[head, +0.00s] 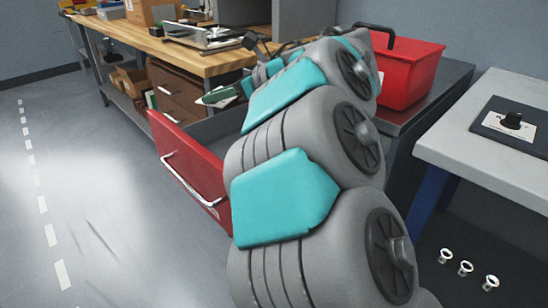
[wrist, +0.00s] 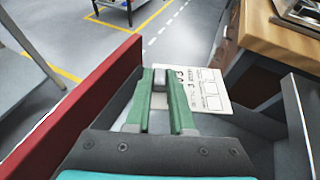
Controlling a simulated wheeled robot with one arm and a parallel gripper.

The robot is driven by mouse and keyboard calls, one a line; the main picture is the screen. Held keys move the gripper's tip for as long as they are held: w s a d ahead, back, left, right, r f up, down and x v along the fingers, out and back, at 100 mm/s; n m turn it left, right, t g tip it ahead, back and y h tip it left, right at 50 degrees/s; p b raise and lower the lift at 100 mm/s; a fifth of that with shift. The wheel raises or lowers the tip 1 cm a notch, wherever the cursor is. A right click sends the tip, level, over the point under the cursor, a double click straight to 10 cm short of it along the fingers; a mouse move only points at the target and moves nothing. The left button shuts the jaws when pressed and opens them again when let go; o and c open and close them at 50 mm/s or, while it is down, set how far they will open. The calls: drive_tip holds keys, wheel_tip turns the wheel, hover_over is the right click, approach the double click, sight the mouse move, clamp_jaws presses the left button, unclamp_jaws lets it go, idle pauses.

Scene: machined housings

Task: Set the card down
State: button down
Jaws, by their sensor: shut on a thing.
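My gripper (wrist: 160,78) has green fingers and is shut on the white card (wrist: 214,92), which has dark print and boxes on it. The card sticks out to the right of the fingers in the wrist view. My gripper and the card are over an open drawer with a red front (wrist: 72,122). In the head view the red drawer front (head: 180,155) with its metal handle shows left of my arm. There the green fingers (head: 218,95) are small, and most of the drawer's inside is hidden by my arm.
A wooden workbench (head: 205,62) with brown drawers stands behind the drawer. A red bin (head: 412,75) sits on the dark cabinet top to the right. A light table (head: 490,130) holds a dark plate with a black knob. The floor at left is clear.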

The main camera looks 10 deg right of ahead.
drive_tip(key=f, duration=1.1)
drive_tip(key=f+b, duration=0.1)
drive_tip(key=f, duration=0.4)
drive_tip(key=shift+s+d+f, duration=0.1)
drive_tip(key=shift+s+f, duration=0.05)
drive_tip(key=shift+s, duration=0.15)
drive_tip(key=shift+f+b, duration=0.2)
drive_tip(key=shift+b, duration=0.15)
drive_tip(key=c, duration=0.8)
unclamp_jaws()
drive_tip(key=shift+r, duration=0.1)
drive_tip(key=shift+r+p, duration=0.25)
drive_tip(key=shift+p, duration=0.2)
drive_tip(key=v, duration=0.6)
drive_tip(key=b+v, duration=0.1)
drive_tip(key=v, duration=0.5)
drive_tip(key=shift+f+b, duration=0.25)
drive_tip(key=shift+b, duration=0.05)
